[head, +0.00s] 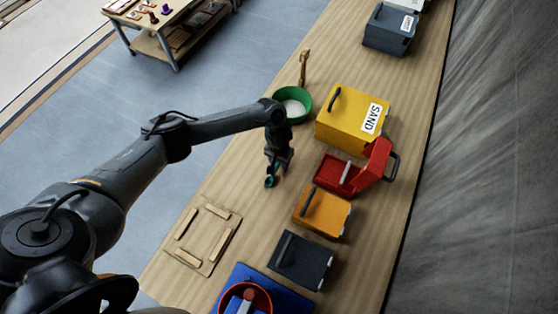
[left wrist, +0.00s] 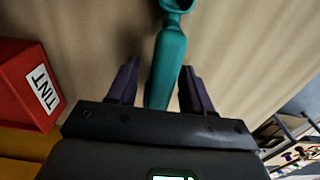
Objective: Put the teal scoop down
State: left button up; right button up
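The teal scoop (left wrist: 168,62) runs between the two fingers of my left gripper (left wrist: 158,88) in the left wrist view. A narrow gap shows on each side of its handle, so the fingers are open around it and do not appear to touch it. In the head view the scoop (head: 270,181) shows as a small teal piece under my left gripper (head: 277,172), over the wooden bench. Whether the scoop rests on the bench top is hard to tell. The scoop's bowl is cut off at the top of the wrist view. My right gripper is not in view.
Right of my left gripper stand an open red box (head: 340,176), a yellow SAND box (head: 350,118), an orange box (head: 322,212) and a dark box (head: 300,262). A green bowl (head: 303,110) stands behind. A wooden frame (head: 205,237) lies front left. Bare bench (head: 240,185) lies left of the gripper.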

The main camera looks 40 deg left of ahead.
pick_arm(q)
jog(key=shift+r, duration=0.1)
notch_tip(320, 180, up, 11)
jog(key=p, duration=0.2)
jog(key=shift+p, duration=0.4)
jog(key=shift+s+r, duration=0.15)
jog(key=shift+r, duration=0.45)
